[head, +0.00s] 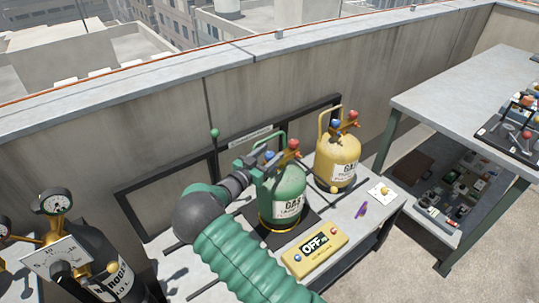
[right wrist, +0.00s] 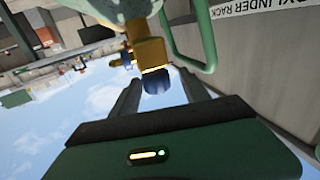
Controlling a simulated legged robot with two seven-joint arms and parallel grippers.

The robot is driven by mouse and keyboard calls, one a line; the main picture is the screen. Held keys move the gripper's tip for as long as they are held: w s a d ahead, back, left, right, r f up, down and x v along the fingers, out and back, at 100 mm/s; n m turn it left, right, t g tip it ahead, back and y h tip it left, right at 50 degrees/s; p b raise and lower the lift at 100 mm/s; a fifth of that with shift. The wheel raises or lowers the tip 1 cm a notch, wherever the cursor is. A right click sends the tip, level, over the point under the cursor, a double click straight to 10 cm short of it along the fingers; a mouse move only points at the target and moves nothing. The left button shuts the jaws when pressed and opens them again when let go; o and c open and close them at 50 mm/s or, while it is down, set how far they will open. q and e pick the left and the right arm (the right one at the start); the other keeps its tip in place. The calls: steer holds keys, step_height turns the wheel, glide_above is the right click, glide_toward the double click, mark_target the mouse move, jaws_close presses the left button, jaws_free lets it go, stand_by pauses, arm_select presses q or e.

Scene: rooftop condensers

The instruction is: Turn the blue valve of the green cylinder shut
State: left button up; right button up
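The green cylinder (head: 283,200) stands upright on a dark mat on the low bench. Its blue valve (head: 269,155) is at the top left and a red valve (head: 293,143) at the top right. My right gripper (head: 257,163) is at the cylinder's top left, by the blue valve. In the right wrist view, the blue valve (right wrist: 155,81) sits on a brass stem between the two spread fingers of my right gripper (right wrist: 160,92). A gap shows between it and the right-hand finger; contact at the left-hand finger cannot be told. My left gripper is not in view.
A yellow cylinder (head: 337,162) with blue and red valves stands close to the right. A yellow OFF box (head: 314,250) lies in front, and a purple item (head: 361,210) farther right. A dark cylinder with gauges (head: 105,260) stands left. A wall runs behind.

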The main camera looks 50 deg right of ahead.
steer(key=a, duration=1.7)
steer(key=shift+s+p, duration=0.35)
steer(key=shift+s, duration=0.1)
steer(key=shift+d, duration=0.1)
